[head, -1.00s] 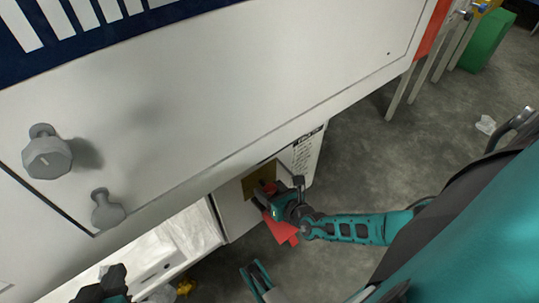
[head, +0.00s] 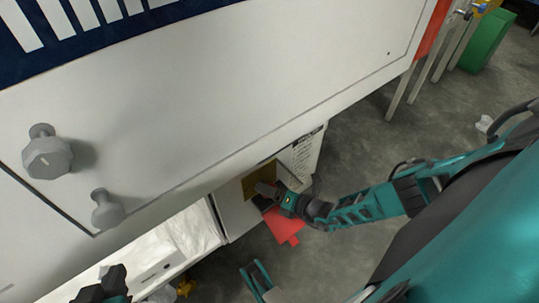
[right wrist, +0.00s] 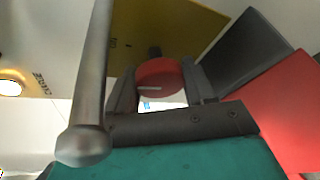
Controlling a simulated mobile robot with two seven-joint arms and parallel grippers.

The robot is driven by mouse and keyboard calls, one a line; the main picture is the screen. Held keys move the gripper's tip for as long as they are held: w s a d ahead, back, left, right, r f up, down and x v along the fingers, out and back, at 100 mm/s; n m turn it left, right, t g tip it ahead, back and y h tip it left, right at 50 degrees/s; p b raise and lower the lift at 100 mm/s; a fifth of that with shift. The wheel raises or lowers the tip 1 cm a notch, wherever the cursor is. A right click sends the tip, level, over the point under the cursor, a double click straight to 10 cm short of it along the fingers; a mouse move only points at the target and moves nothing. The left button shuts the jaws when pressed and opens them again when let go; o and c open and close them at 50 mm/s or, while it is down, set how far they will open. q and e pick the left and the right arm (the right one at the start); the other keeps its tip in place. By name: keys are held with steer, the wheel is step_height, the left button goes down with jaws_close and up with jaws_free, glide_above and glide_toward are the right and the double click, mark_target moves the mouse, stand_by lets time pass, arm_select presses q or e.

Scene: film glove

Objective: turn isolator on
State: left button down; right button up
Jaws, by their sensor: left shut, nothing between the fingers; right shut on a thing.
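The isolator is a round red knob (right wrist: 158,77) with a pale line on its face, on a yellow plate (right wrist: 185,22). The plate also shows in the head view (head: 257,183), low on the white machine, where my right gripper (head: 266,190) hides the knob. In the right wrist view my right gripper (right wrist: 160,90) is shut on the red knob, one finger on each side. The knob's pale line looks roughly level in that view. My left gripper (head: 116,284) is shut and empty at the lower left of the head view, away from the knob.
A red panel (head: 283,224) hangs beside the knob; it also shows in the right wrist view (right wrist: 285,105) with a dark panel (right wrist: 245,50). A grey round-ended bar (right wrist: 90,100) stands left of the gripper. Grey knobs (head: 47,157) sit on the white cover above.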

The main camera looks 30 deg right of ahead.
arm_select(q)
steer(key=shift+s, duration=0.1)
arm_select(e)
steer(key=shift+w+r+m, duration=0.1)
steer(key=shift+w+m, duration=0.05)
steer(key=shift+m, duration=0.35)
steer(key=o, duration=1)
arm_select(q)
steer(key=shift+w+r, duration=0.1)
steer(key=shift+w, duration=0.15)
steer(key=a+r+p, duration=0.1)
steer(key=p, duration=0.1)
steer(key=shift+s+y+p, duration=0.3)
arm_select(e)
steer(key=v, duration=1.3)
steer(key=shift+d+f, duration=0.15)
steer(key=shift+f, duration=0.1)
arm_select(q)
steer(key=shift+d, duration=0.1)
